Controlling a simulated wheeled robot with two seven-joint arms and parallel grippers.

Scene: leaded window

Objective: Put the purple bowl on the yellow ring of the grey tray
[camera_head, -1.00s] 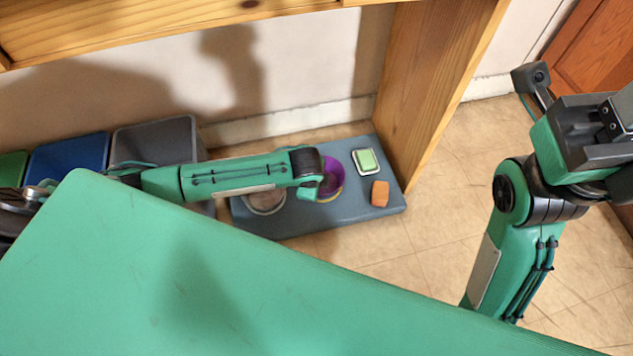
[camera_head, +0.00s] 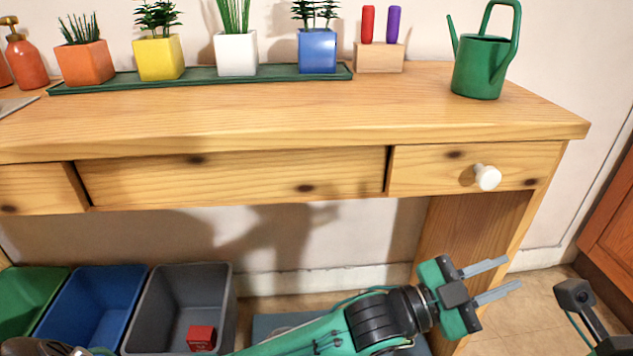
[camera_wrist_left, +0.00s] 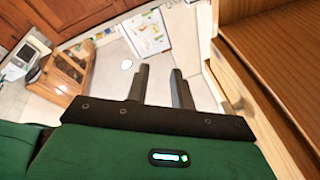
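My left gripper (camera_head: 490,280) is open and empty, with its two fingers apart and pointing right, beside the desk's right leg. It also shows open in the left wrist view (camera_wrist_left: 158,82), with nothing between the fingers. A small part of the grey tray (camera_head: 268,324) shows on the floor under the desk, mostly hidden behind my left arm. The purple bowl and the yellow ring are not visible in either view now.
The wooden desk (camera_head: 250,110) spans the view, with its right leg (camera_head: 465,225) close to my left gripper. Green, blue (camera_head: 95,305) and grey (camera_head: 185,290) bins stand on the floor at left. A red block (camera_head: 201,338) lies in the grey bin. A watering can (camera_head: 483,65) stands on the desk.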

